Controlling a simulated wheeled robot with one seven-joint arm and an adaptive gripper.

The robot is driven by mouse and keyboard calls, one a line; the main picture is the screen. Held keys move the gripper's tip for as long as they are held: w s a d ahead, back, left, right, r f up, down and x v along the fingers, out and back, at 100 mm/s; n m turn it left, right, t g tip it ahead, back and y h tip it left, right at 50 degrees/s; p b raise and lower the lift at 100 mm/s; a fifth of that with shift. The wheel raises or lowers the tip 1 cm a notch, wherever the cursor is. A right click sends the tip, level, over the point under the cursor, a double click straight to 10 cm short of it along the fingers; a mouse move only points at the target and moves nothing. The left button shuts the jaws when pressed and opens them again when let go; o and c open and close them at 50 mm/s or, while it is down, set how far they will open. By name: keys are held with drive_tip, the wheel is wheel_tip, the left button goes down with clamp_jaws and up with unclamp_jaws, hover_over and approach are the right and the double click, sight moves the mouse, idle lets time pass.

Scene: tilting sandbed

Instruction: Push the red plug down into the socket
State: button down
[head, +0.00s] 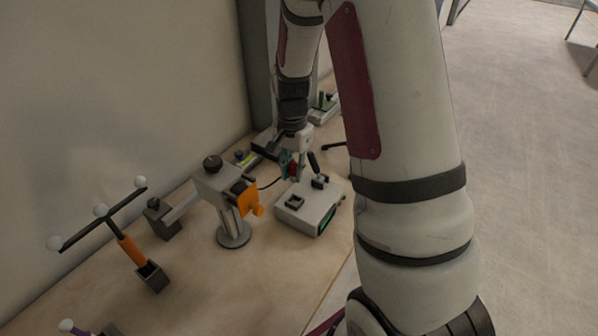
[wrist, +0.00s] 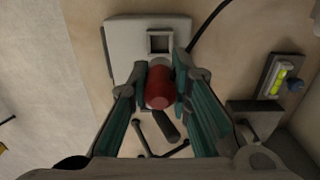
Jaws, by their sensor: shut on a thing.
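My gripper (wrist: 160,88) is shut on the red plug (wrist: 158,90), one teal finger on each side of it. In the head view the plug (head: 293,170) shows as a small red patch between the fingers, above the back of a light grey box (head: 307,212). The box has a square dark-framed socket (wrist: 160,41) on its top, which shows open and empty in the wrist view. In the wrist view the plug is below the socket in the picture, apart from it. The socket also shows in the head view (head: 296,202).
A black lever (head: 314,164) stands near the gripper. A grey stand with an orange part (head: 250,199) is left of the box. A black cable (wrist: 209,18) runs from the box. A level with a yellow-green vial (wrist: 281,78) lies at right in the wrist view.

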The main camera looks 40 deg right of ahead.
sight(295, 196)
drive_tip(key=shift+f+b, duration=2.2)
drive_tip(key=shift+f, duration=2.15)
drive_tip(key=shift+s+f, duration=0.1)
drive_tip(key=shift+f, duration=0.1)
drive_tip(key=shift+s+f, duration=0.15)
drive_tip(key=c, duration=1.4)
unclamp_jaws()
drive_tip(key=shift+f, duration=0.1)
drive_tip(key=shift+r, duration=0.2)
